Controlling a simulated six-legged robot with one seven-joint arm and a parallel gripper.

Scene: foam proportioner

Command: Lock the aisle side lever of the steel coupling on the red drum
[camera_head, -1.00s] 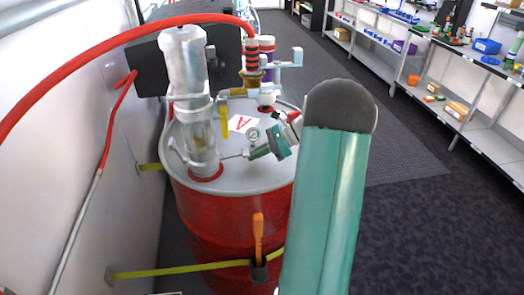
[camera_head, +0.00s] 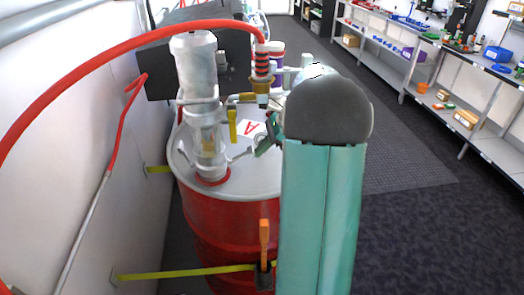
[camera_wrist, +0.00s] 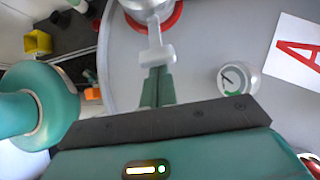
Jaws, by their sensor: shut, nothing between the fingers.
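The red drum (camera_head: 225,225) has a pale grey lid. On it stands a clear and steel pump column whose steel coupling (camera_head: 208,165) sits above a red ring. The aisle side lever (camera_head: 241,154) sticks outward to the right and slightly up; it also shows in the wrist view (camera_wrist: 154,45), ending in a wider tip. The opposite lever (camera_head: 180,149) sticks out on the left. My gripper (camera_head: 262,146) is beside the aisle side lever's outer end, partly hidden by my arm. In the wrist view its shut green fingers (camera_wrist: 157,86) meet the lever tip in the picture; contact is unclear.
A red hose (camera_head: 130,52) arches over the drum to a brass and red fitting (camera_head: 262,75). A gauge (camera_wrist: 238,78) and a card marked A (camera_wrist: 297,52) lie on the lid. A wall stands left; the carpeted aisle right is open, with shelves beyond.

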